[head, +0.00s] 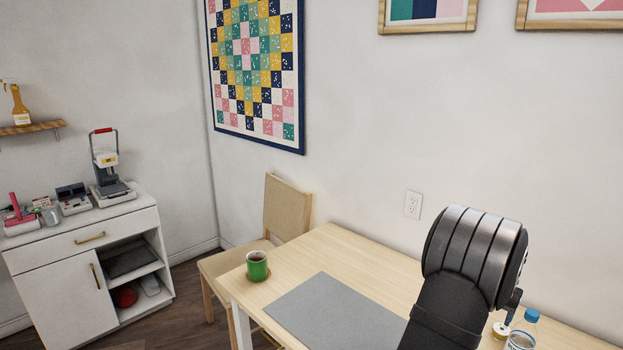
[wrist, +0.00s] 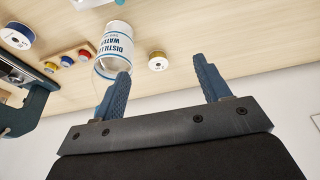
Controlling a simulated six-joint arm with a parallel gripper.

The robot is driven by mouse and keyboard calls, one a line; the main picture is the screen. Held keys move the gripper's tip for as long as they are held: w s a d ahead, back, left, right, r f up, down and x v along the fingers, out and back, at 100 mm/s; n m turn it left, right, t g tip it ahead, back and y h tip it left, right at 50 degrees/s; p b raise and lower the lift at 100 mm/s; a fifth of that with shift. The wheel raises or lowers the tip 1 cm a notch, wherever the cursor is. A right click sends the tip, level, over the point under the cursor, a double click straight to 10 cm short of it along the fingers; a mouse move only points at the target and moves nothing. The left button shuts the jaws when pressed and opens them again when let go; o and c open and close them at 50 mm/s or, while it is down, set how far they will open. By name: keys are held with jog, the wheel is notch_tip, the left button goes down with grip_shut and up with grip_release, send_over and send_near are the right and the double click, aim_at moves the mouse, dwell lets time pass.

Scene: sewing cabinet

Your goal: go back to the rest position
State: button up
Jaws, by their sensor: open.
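My gripper (wrist: 162,75) is open in the wrist view, its two dark blue fingers wide apart with nothing between them. A clear distilled water bottle (wrist: 118,45) stands beyond the left finger, which partly overlaps it in the picture; I cannot tell whether they touch. The bottle also shows in the head view (head: 522,335), cut off at the bottom edge. My dark arm fills the lower right of the head view and hides part of the table (head: 340,245).
A yellow spool (wrist: 158,61), a wooden rack of spools (wrist: 72,60) and a blue spool (wrist: 17,35) are near the bottle. A dark blue object (wrist: 32,105) is at the left edge.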

notch_tip(320, 180, down, 6)
jog(key=w+a, duration=0.1)
jog(key=w, duration=0.1)
jog(key=shift+o, duration=0.2)
jog(key=shift+a, duration=0.1)
jog(key=o, duration=0.6)
jog(key=shift+o, duration=0.2)
jog(key=s+a+r+g+y, duration=0.1)
jog(key=s+a+r, duration=0.25)
jog(key=s, duration=0.35)
jog(key=s+a+r+g+y, duration=0.1)
jog(key=s+a+r, duration=0.1)
jog(key=s+a, duration=0.45)
jog(key=s+a+r, duration=0.2)
jog(key=s, duration=0.7)
notch_tip(320, 180, down, 9)
jog(key=shift+f, duration=0.2)
